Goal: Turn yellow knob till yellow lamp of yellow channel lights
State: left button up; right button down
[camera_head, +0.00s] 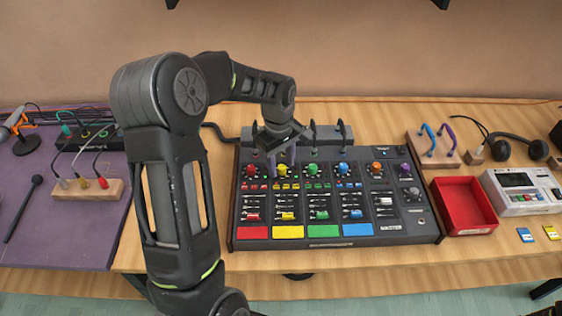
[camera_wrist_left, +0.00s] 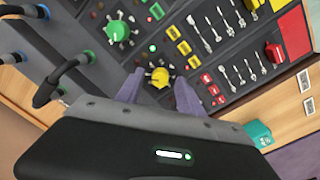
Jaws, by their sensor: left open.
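The yellow knob (camera_head: 282,171) is in the upper part of the dark mixer (camera_head: 310,241), second from the left in the knob row. In the left wrist view the yellow knob (camera_wrist_left: 160,77) shows between the two purple-grey fingers of my left gripper (camera_wrist_left: 158,93). My left gripper (camera_head: 282,158) is open, with a finger on either side of the knob. I cannot tell whether the fingers touch it. A small pale green light (camera_wrist_left: 152,48) glows near the knob. I cannot make out whether a yellow lamp is lit. My right gripper is not in view.
The red knob (camera_head: 251,170) and green knob (camera_head: 312,169) flank the yellow one closely. Cable plugs (camera_head: 314,130) stand up behind the knob row. A red tray (camera_head: 464,204) stands right of the mixer; a wooden block with colored plugs (camera_head: 88,188) lies left.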

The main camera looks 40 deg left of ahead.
pick_arm(q)
grip_shut()
dwell(0.4)
